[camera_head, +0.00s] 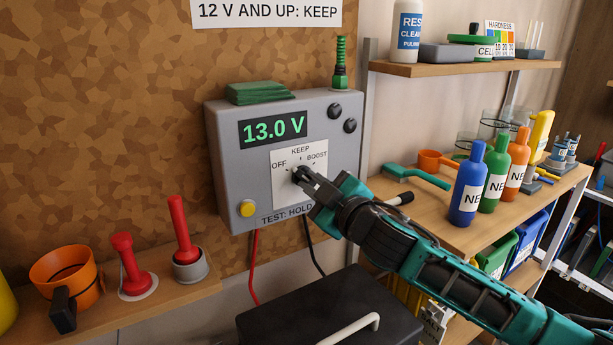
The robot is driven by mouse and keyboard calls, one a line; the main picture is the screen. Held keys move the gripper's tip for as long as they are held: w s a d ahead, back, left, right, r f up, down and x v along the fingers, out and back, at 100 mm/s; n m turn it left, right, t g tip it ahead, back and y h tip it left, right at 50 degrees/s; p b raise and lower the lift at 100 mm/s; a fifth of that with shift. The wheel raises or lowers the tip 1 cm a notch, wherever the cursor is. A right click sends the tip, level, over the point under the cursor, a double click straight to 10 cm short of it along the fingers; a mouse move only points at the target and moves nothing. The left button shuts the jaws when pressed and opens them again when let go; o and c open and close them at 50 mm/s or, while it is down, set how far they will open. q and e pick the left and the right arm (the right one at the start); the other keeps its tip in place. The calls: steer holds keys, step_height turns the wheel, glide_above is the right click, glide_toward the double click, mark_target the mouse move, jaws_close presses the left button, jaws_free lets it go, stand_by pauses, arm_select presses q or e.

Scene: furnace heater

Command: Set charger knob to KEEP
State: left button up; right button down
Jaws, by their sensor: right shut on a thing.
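The grey charger box (228,180) hangs on the cork wall, its green display (273,129) reading 13.0 V. A white dial plate (284,186) below is marked OFF at left, KEEP at top and BOOST at right. The dark charger knob sits at the middle of the plate, mostly hidden by my gripper, so I cannot tell where it points. My right gripper (301,173) is shut on the knob, its arm reaching in from the lower right. My left gripper is not in view.
A yellow button (247,208) sits at the box's lower left, labelled TEST: HOLD. A sign above reads "12 V AND UP: KEEP" (266,11). A black case (290,310) stands below. Blue (468,190), green and orange bottles stand on the right shelf.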

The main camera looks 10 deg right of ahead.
steer(key=shift+m, duration=0.7)
steer(key=m+p, duration=0.1)
steer(key=m, duration=0.1)
steer(key=shift+m, duration=1.3)
steer(key=shift+p, duration=0.35)
